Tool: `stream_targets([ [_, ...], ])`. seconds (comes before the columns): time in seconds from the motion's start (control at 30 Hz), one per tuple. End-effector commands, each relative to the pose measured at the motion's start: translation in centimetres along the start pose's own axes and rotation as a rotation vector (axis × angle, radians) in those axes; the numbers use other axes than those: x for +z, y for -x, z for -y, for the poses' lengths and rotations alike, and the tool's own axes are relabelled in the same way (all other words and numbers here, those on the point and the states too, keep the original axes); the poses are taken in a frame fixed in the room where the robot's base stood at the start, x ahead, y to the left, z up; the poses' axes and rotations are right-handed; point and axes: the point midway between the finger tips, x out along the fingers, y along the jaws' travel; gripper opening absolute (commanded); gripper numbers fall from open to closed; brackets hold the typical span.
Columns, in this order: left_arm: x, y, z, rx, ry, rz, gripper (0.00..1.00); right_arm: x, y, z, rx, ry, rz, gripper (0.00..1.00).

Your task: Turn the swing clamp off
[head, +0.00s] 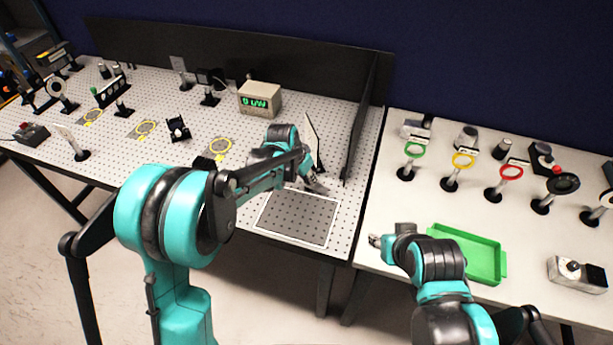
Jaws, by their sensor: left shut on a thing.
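My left gripper (316,186) is low over the perforated table, at the back edge of a grey perforated plate with a white border (297,219). A thin upright panel (314,143) stands just behind it. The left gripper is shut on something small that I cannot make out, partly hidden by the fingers. I cannot pick out the swing clamp for certain. My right gripper (377,241) is over the front left of the white table, left of a green tray (483,257). Its fingers are too small to tell open from shut.
A dark partition (361,118) stands to the right of the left gripper. A box with a green display (260,98) and optical mounts stand farther back. Green (414,150), yellow (463,160) and red (513,170) ring mounts stand on the white table. A grey switch box (576,272) sits at right.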

Motion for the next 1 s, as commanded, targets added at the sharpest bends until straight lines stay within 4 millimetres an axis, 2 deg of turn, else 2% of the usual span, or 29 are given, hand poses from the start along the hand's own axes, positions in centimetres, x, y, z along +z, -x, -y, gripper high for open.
stream_targets([
  [0.3,-0.11,0.02,-0.06,-0.039,0.093,-0.002,0.0,0.05,-0.07,0.0,0.0,0.0,0.0,0.4],
  [0.8,-0.13,0.03,-0.05,-0.045,0.107,-0.002,0.0,0.05,-0.08,0.0,0.0,0.0,0.0,0.4],
  [0.83,-0.13,0.03,-0.05,-0.045,0.106,-0.002,0.35,0.05,-0.07,0.0,0.0,0.0,0.0,0.4],
  [1.0,-0.09,0.01,-0.06,-0.045,0.106,-0.001,0.36,0.06,-0.08,0.0,0.0,0.0,0.0,0.4],
])
